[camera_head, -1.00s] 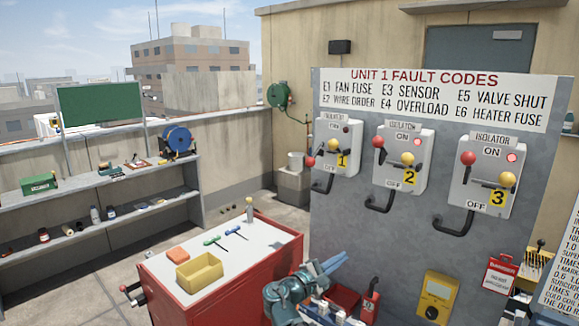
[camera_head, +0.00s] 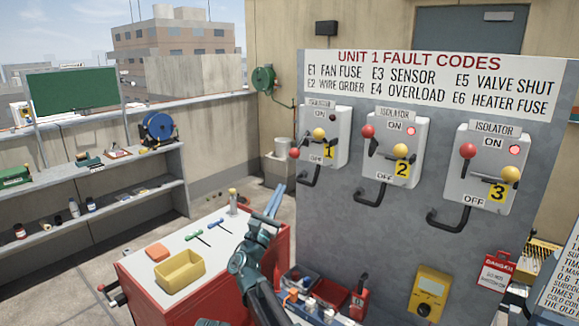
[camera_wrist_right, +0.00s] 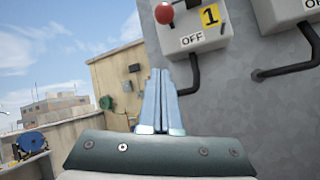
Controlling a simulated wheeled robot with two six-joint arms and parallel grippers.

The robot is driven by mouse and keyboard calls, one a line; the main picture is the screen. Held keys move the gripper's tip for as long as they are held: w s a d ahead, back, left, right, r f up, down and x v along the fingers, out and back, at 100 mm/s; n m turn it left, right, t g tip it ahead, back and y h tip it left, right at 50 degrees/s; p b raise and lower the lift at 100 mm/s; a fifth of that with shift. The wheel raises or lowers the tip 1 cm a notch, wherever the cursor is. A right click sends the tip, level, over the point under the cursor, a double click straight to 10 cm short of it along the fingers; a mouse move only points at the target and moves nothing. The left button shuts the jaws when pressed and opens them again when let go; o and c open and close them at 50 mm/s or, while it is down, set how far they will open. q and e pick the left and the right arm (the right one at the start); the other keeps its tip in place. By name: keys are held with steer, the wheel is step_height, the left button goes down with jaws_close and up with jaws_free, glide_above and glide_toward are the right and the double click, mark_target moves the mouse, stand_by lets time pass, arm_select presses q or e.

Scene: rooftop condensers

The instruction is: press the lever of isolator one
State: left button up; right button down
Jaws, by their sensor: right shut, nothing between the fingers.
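Isolator one (camera_head: 341,118) is the leftmost grey box on the panel, marked with a yellow 1. Its red knob (camera_head: 295,153) sits low at the left, below its yellow knob (camera_head: 319,133), and its lamp (camera_head: 333,117) looks dark. In the right wrist view, the box's lower part with "OFF" (camera_wrist_right: 192,40) and the red knob (camera_wrist_right: 164,14) show at the top. My right gripper (camera_head: 276,190) is shut and empty, below and left of isolator one and apart from it. Its blue fingers (camera_wrist_right: 158,74) point up below the box in the wrist view. My left gripper is not in view.
Isolator two (camera_head: 410,128) and isolator three (camera_head: 497,140), with red knobs up and lamps lit, are to the right. Black conduits (camera_head: 309,181) bend out under the boxes. A red tool cabinet (camera_head: 160,298) with a yellow tray (camera_head: 180,285) stands in front left.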

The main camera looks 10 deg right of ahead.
mark_target(301, 144)
steer(key=shift+w+r, duration=0.1)
steer(key=p+x, duration=0.6)
steer(key=x, duration=0.5)
steer(key=s, duration=0.1)
steer(key=s+a+r+p, duration=0.1)
steer(key=s, duration=0.2)
steer(key=shift+a+r+p, duration=0.2)
steer(key=shift+a+p, duration=0.05)
steer(key=shift+p, duration=0.15)
